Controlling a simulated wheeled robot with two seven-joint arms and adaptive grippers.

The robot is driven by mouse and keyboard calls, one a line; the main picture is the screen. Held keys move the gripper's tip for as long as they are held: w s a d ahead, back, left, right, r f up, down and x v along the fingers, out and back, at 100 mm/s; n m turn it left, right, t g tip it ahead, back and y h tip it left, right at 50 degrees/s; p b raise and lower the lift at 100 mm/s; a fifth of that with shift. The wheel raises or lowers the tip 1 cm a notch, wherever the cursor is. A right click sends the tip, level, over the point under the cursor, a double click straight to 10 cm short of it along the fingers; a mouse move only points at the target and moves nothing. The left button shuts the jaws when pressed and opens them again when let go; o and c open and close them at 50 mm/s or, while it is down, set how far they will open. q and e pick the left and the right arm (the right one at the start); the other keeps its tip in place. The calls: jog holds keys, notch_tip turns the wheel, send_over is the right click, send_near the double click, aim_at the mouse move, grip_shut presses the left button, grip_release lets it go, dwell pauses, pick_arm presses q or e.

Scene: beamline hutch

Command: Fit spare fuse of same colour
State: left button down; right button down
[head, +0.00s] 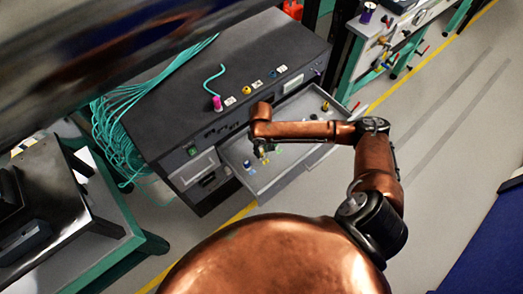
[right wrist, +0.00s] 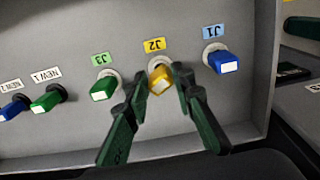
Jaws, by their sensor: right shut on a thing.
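In the right wrist view my right gripper (right wrist: 160,73) is shut on the yellow fuse (right wrist: 161,82) at the yellow J2 label (right wrist: 154,45); the fuse's base is at its round holder. A blue fuse (right wrist: 223,62) is at J1 and a green fuse (right wrist: 103,88) at J3. Further left, a green fuse (right wrist: 46,98) is at NEW 1 and a blue fuse (right wrist: 13,109) at the other NEW label. In the head view my right gripper (head: 262,152) is over the open grey drawer (head: 290,181), small there. My left gripper is not in view.
The drawer sticks out of a dark cabinet (head: 150,125) with a magenta plug (head: 217,103) and a teal cable on top. Teal cables (head: 110,130) hang at its left. A green-framed bench (head: 95,220) stands left. Open floor (head: 440,180) lies right.

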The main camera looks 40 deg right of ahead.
jog(key=shift+f, duration=0.6)
dwell(0.9)
jog(key=c, duration=1.6)
grip_release()
notch_tip(320, 180, up, 12)
